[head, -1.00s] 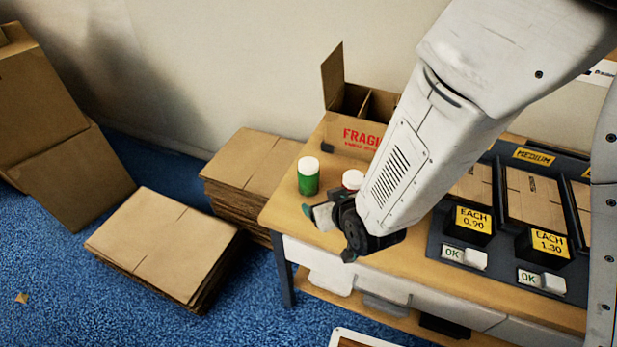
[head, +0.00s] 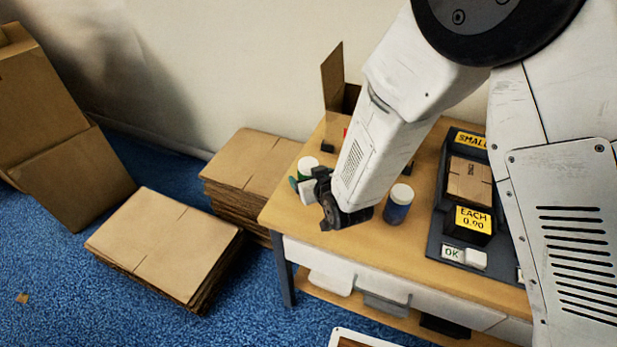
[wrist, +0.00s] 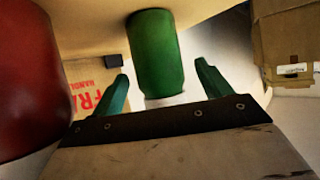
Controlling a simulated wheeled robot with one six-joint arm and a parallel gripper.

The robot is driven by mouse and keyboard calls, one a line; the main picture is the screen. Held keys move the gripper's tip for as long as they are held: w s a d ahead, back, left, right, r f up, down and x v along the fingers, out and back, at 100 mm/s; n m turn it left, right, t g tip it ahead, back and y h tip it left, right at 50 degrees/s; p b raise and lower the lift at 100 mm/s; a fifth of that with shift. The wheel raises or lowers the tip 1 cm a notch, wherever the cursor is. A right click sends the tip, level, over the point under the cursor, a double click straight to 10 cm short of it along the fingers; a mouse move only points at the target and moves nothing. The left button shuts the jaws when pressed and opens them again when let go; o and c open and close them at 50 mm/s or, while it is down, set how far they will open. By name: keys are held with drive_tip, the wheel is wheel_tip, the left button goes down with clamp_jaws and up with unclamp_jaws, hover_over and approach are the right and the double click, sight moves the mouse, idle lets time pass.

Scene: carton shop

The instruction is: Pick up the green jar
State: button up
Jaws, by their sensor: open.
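The green jar (head: 307,164) with a white lid stands on the wooden table near its left end, partly hidden by my gripper (head: 303,181). In the wrist view, the green jar (wrist: 155,55) appears lid-down between and just beyond my two green fingers (wrist: 160,80). The fingers are open, with a gap to the jar on both sides. A red jar (wrist: 30,85) is large and close at the left of the wrist view; my arm hides it in the head view.
A blue jar (head: 398,204) with a white lid stands right of my gripper. An open carton (head: 334,90) is behind the green jar. A dark display tray (head: 440,215) holds small cartons at right. Flattened cardboard stacks (head: 165,245) lie left of the table.

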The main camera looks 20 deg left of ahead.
drive_tip(key=shift+x, duration=1.1)
drive_tip(key=c, duration=1.2)
drive_tip(key=shift+r, duration=0.1)
